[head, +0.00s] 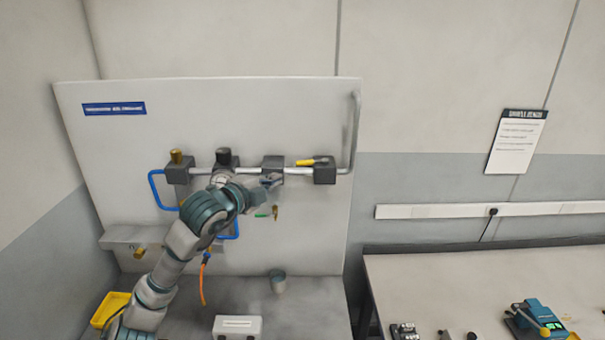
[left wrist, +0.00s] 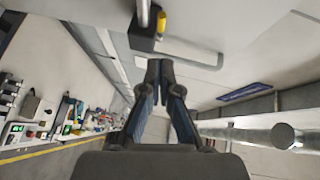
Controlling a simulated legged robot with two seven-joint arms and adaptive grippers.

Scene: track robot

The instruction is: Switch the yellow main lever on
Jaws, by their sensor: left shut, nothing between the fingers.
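The yellow lever (head: 308,162) sits on a dark valve block (head: 325,172) at the right end of the grey pipe on the panel. It lies roughly along the pipe, pointing left from the block. In the left wrist view the yellow lever (left wrist: 162,22) shows beside the dark block, beyond my fingertips. My left gripper (head: 271,183) is in front of the panel, left of and a little below the lever. In the left wrist view my left gripper (left wrist: 158,72) is shut and empty, its fingertips together. I cannot tell how far it is from the lever. My right gripper is not in view.
The pale panel (head: 110,150) carries the pipe, brass fittings, a blue hose (head: 154,190) and a small green lever (head: 262,215) below the pipe. A grey cup (head: 278,281) and a white box (head: 237,327) stand on the bench. A table (head: 440,285) is at right.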

